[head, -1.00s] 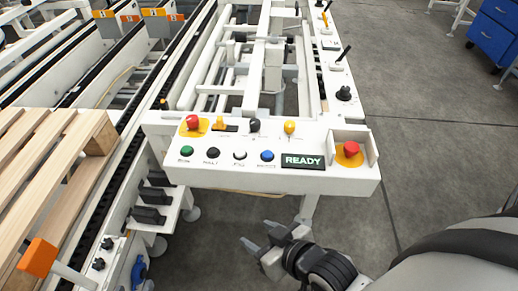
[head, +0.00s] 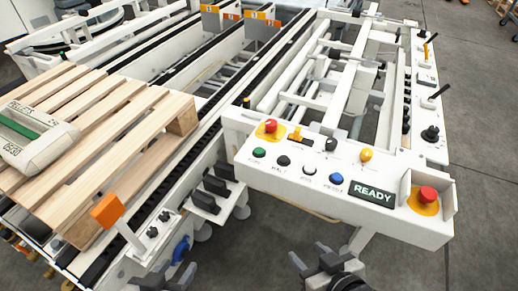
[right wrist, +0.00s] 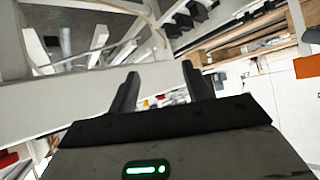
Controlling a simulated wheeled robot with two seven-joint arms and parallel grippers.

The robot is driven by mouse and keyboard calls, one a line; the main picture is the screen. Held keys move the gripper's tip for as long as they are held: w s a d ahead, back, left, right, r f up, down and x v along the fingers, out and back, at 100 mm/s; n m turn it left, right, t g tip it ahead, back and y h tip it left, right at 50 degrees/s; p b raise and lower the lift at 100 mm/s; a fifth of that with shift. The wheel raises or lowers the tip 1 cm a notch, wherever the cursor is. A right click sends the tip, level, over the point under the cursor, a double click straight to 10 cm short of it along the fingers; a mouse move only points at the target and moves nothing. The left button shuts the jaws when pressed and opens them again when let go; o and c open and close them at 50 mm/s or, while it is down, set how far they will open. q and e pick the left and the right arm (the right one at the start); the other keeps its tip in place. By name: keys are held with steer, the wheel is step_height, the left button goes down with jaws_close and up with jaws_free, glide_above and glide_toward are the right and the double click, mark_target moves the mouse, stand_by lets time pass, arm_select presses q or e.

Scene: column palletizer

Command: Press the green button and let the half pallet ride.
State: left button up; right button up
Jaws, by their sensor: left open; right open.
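The green button (head: 259,152) is at the left end of the front row on the white control panel (head: 290,200). The panel's display (head: 373,193) reads READY. The wooden half pallet (head: 150,110) lies on the conveyor at the left. My right gripper (head: 308,254) is open and empty, below and in front of the panel, apart from the button. Its open fingers also show in the right wrist view (right wrist: 159,76). My left gripper (head: 177,271) is open at the bottom edge, below the conveyor's front side, partly cut off by the frame.
Red buttons (head: 270,127) (head: 427,195) flank the panel, with black, white and blue buttons (head: 336,179) beside the green one. An orange-topped post (head: 107,211) stands by the conveyor.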

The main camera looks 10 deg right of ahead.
jaws_close()
stand_by(1.4)
